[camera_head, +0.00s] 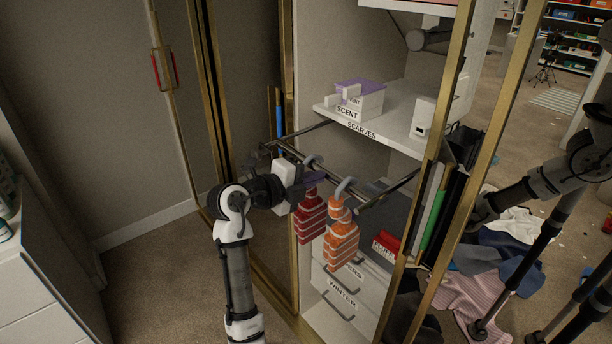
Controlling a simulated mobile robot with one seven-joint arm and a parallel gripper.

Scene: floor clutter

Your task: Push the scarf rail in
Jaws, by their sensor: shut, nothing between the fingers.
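The scarf rail (292,151) is a dark metal frame that sticks out of the open wardrobe, below the shelf labelled SCARVES. Its two side arms run back into the wardrobe and its front bar faces me. A red striped scarf (311,216) and an orange striped scarf (341,246) hang from it on grey hooks.
Above the rail is the white shelf (397,108) with a SCENT box (361,102). Labelled drawers (342,290) stand below. Gold-framed door panels flank the opening; the right one seems mirrored, showing an arm and clothes on the floor. A white cabinet (45,285) stands at left; carpet between is clear.

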